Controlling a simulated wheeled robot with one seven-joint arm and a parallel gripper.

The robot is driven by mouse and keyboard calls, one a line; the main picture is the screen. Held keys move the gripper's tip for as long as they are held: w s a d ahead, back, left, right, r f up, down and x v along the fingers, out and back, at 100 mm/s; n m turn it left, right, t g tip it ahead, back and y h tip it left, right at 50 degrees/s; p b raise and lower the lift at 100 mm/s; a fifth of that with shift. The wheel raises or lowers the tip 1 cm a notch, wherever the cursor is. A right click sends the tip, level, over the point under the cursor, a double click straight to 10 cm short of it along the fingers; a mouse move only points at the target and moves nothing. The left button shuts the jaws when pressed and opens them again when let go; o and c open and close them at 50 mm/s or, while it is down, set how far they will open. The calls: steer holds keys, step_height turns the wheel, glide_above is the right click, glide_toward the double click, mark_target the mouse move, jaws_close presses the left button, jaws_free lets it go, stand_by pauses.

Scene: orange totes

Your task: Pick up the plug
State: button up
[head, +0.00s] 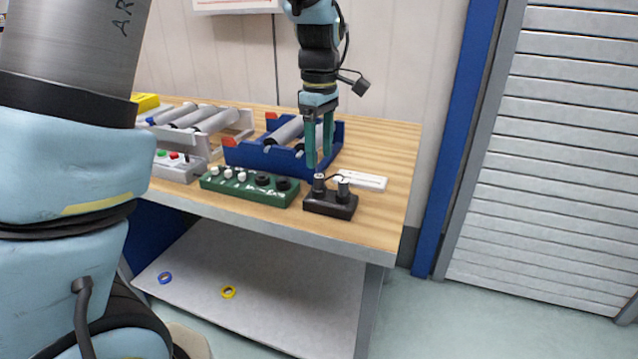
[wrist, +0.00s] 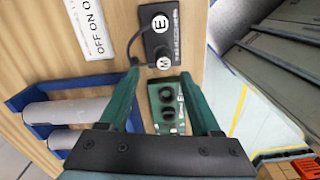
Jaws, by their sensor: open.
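Two dark cylindrical plugs stand on a small black box (head: 331,206) near the front right of the table. The left plug (head: 319,183) and right plug (head: 343,189) have pale tops and a thin black cable between them. In the wrist view the tops read E (wrist: 160,23) and M (wrist: 163,62). My gripper (head: 320,158) points down just above and behind the box, its green fingers apart and empty. In the wrist view the M plug lies just beyond the gap between the fingertips (wrist: 158,74), closer to the left one. I see no contact with either plug.
A green box (head: 248,187) with knobs lies left of the black box; a white OFF/ON label plate (head: 364,180) lies behind it. A blue tray (head: 270,157) with grey rollers stands behind. The wooden table (head: 385,218) is clear at the right.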

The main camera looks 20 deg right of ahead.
mark_target(319, 176)
steer(key=f, duration=0.2)
steer(key=f+p, duration=0.1)
steer(key=shift+s+a+f, duration=0.2)
steer(key=shift+s+f, duration=0.1)
steer(key=shift+f, duration=0.65)
steer(key=shift+c, duration=0.4)
jaws_close()
